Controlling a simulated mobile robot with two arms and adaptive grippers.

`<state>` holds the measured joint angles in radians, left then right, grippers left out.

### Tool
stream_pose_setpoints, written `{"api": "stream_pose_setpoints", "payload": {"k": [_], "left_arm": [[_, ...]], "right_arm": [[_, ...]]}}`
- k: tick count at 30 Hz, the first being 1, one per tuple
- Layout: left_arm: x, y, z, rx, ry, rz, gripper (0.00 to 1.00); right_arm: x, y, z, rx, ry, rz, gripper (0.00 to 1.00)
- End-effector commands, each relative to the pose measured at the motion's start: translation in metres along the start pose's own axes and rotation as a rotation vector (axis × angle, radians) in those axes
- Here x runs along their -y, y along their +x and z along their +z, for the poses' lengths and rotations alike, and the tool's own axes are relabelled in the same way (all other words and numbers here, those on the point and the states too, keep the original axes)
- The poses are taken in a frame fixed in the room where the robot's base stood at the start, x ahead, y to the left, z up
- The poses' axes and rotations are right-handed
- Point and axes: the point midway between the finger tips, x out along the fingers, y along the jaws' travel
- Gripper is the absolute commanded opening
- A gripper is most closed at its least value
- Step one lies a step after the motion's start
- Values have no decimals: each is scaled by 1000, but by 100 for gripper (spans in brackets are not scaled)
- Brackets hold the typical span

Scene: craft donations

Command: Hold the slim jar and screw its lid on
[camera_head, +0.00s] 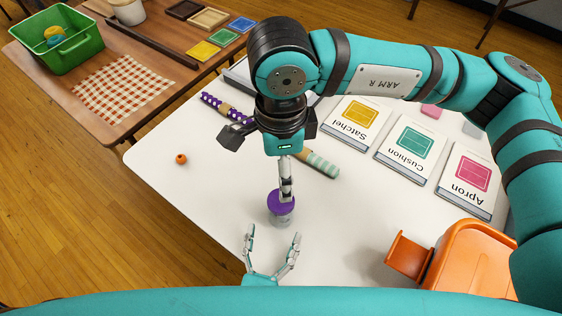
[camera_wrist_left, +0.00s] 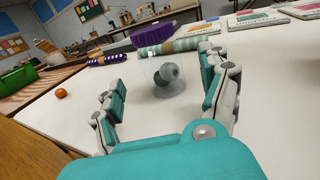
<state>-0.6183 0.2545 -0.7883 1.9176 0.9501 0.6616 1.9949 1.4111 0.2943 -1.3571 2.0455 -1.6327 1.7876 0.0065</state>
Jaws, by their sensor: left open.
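The slim clear jar (camera_head: 281,218) stands on the white table, its top largely hidden from above by the purple lid (camera_head: 281,202). In the left wrist view the jar (camera_wrist_left: 164,78) is upright with dark round pieces inside. The ridged purple lid (camera_wrist_left: 168,34) shows at its top; I cannot tell whether it rests on the rim. My right gripper (camera_head: 286,190) points down at the lid, its fingers seen edge-on, so its grip is unclear. My left gripper (camera_head: 273,233) is open and empty, fingers spread, just in front of the jar without touching it.
A purple dotted roll (camera_head: 222,106) and a mint striped roll (camera_head: 318,165) lie behind the jar. An orange ball (camera_head: 181,158) is at the left. Pattern packets (camera_head: 403,149) lie at the right, near an orange object (camera_head: 468,262).

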Motion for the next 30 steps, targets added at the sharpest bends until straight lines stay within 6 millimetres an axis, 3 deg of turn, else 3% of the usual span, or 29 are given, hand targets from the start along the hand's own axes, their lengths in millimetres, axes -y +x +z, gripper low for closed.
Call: {"api": "stream_pose_setpoints", "payload": {"k": [3,10,30], "left_arm": [[0,-26,-1,-3,2,-3,78],[0,-53,0,-1,2,0,78],[0,-56,0,1,1,1,78]], "right_arm": [[0,0,0,0,0,0,79],[0,0,0,0,0,0,79],[0,0,0,0,0,0,79]]}}
